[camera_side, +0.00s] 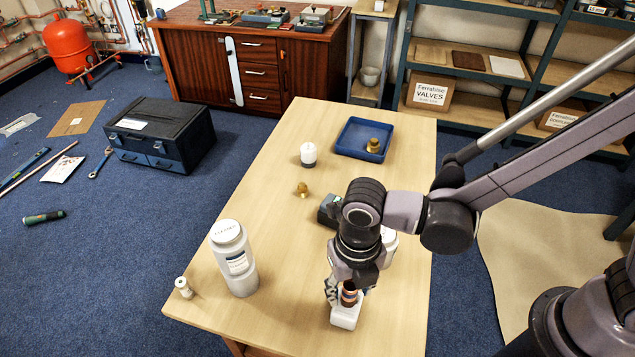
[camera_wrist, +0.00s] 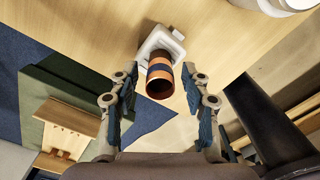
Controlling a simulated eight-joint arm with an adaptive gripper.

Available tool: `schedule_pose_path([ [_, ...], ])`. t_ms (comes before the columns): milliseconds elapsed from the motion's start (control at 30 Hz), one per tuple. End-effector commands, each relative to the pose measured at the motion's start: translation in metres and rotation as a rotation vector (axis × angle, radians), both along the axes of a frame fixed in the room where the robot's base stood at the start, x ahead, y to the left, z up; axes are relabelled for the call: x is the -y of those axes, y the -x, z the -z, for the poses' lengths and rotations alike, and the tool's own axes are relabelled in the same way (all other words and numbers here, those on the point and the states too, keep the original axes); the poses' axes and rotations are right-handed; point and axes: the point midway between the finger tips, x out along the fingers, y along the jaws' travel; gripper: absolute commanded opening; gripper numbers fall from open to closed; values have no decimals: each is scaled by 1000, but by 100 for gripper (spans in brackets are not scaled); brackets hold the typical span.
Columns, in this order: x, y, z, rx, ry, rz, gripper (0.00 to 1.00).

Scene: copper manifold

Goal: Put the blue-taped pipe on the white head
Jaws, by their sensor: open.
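The blue-taped pipe (camera_side: 349,297) is a short copper tube with a blue band. It stands in a white block-like holder (camera_side: 345,318) near the table's front edge. In the wrist view the pipe (camera_wrist: 160,72) points its open end toward the camera, with the holder (camera_wrist: 172,38) behind it. My gripper (camera_side: 346,290) points down over the pipe. In the wrist view my gripper (camera_wrist: 158,76) is open, its fingers on either side of the pipe with visible gaps. A white cylinder with a dark base (camera_side: 308,155), seemingly the white head, stands upright farther back on the table.
A large grey bottle (camera_side: 233,262) and a small white fitting (camera_side: 184,287) stand at the left. A brass fitting (camera_side: 303,189) stands mid-table. A blue tray (camera_side: 345,144) holds another brass piece (camera_side: 374,146). A dark green box (camera_side: 328,210) is partly hidden by my arm.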

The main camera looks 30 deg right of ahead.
Motion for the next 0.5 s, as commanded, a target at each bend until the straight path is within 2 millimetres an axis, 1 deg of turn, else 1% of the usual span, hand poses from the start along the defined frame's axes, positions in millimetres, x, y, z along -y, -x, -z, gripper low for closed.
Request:
schedule_pose_path([
  [167, 0, 0, -22, 0, 0, 0, 48],
  [500, 0, 0, -74, 0, 0, 0, 48],
])
